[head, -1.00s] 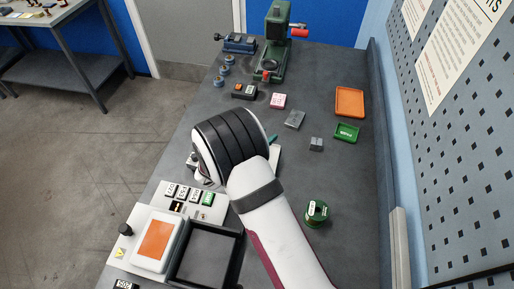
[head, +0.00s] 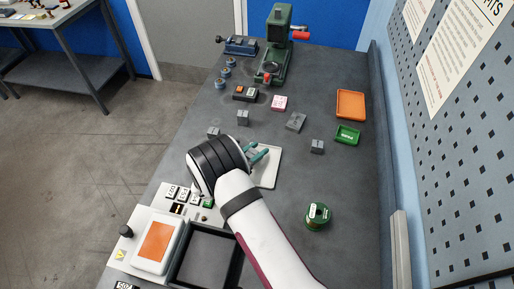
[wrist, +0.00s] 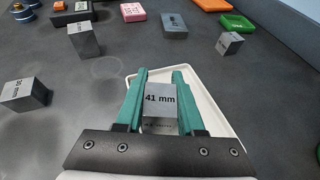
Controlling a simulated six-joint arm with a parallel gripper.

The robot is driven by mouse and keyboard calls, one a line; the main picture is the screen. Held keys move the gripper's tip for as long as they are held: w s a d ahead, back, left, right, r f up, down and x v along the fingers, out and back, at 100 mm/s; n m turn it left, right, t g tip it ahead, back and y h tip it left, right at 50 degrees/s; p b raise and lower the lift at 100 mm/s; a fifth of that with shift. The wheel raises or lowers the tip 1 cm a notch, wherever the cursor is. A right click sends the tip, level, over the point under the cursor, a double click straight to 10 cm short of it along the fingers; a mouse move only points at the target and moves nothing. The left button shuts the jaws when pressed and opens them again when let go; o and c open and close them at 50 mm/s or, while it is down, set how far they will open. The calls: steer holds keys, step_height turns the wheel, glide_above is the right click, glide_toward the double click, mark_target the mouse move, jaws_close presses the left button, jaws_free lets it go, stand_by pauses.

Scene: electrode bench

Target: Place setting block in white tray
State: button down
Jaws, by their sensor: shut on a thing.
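My gripper (wrist: 160,92) has teal fingers, one on each side of a grey metal setting block (wrist: 160,103) marked "41 mm". It is shut on the block. The white tray (wrist: 214,113) lies beneath and around the block in the wrist view, its rim showing past the fingers. I cannot tell whether the block touches the tray floor. In the head view the white tray (head: 269,171) lies right of my wrist, partly hidden by it, with the teal fingers (head: 257,153) over its far left part. The held block is not clear there.
Other grey blocks stand nearby: one at left (wrist: 22,94), one farther back (wrist: 84,38), one at right (wrist: 229,43). A green tray (head: 348,135), an orange tray (head: 350,103) and a green spool (head: 317,215) lie at right. A black bin (head: 207,257) is in front.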

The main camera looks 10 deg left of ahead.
steer(key=c, duration=0.5)
jaws_free()
steer(key=shift+f, duration=0.1)
